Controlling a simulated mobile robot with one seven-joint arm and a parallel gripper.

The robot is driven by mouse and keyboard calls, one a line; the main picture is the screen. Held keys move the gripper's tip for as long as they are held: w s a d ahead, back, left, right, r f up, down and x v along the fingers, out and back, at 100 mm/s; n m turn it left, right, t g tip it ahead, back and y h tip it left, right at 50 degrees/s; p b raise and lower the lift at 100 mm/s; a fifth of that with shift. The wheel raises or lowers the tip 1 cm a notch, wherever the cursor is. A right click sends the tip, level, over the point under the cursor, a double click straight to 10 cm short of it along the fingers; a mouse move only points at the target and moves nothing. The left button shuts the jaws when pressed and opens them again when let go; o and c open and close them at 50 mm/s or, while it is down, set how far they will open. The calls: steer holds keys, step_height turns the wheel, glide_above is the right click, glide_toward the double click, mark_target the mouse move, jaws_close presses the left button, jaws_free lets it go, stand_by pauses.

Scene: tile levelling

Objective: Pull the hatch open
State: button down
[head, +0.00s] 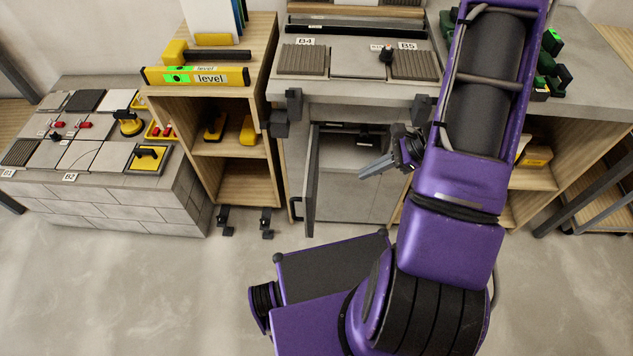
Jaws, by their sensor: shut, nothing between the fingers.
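The hatch (312,185) is a grey door on the front of the concrete bench, below its worktop. It stands swung outward, seen nearly edge-on, at the left side of a dark opening. A dark handle (295,209) shows low on its left side. My gripper (366,172) is in front of the opening, to the right of the hatch and apart from it. Its fingers are shut, empty and point left. My arm hides the right part of the bench front.
Dark brackets (287,112) stick out under the bench's front edge. A wooden shelf (258,110) with yellow tools stands left of the bench. A low block plinth (150,210) with tiles is farther left.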

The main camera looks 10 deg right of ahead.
mark_target(305, 183)
steer(key=a+r+x, duration=0.1)
steer(key=x, duration=1.1)
steer(key=shift+w+a+r+m+b, duration=0.2)
steer(key=shift+w+a+m+b, duration=0.15)
steer(key=shift+a, duration=0.15)
steer(key=shift+a+t, duration=0.1)
steer(key=shift+t, duration=0.2)
